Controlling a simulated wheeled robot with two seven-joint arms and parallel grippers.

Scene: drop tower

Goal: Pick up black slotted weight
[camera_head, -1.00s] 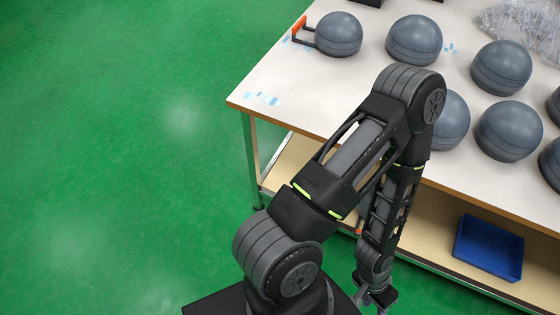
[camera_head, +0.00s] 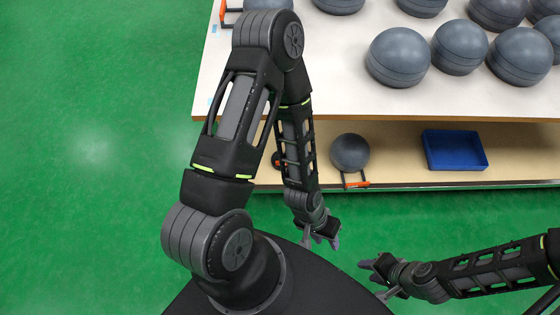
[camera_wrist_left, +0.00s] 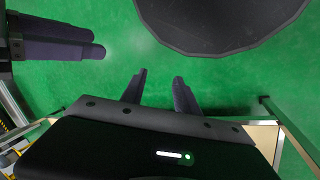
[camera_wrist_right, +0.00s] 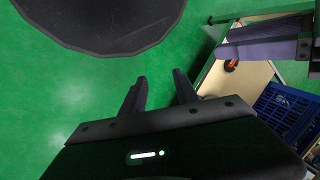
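A small dark round piece with orange on it (camera_head: 278,159) lies on the lower shelf, partly hidden behind my left arm in the head view. It also shows as a small dark disc with an orange centre in the right wrist view (camera_wrist_right: 231,65). It may be the black slotted weight; its slot is too small to make out. My left gripper (camera_head: 320,238) is open and empty over the floor in front of the shelf (camera_wrist_left: 159,88). My right gripper (camera_head: 374,279) is open and empty, to its right (camera_wrist_right: 159,88). Both are apart from the piece.
The white table top (camera_head: 450,102) with several grey balls overhangs the lower shelf (camera_head: 400,155). A grey ball (camera_head: 350,152) with an orange-tipped handle and a blue crate (camera_head: 455,150) stand on the shelf. The green floor at left is clear.

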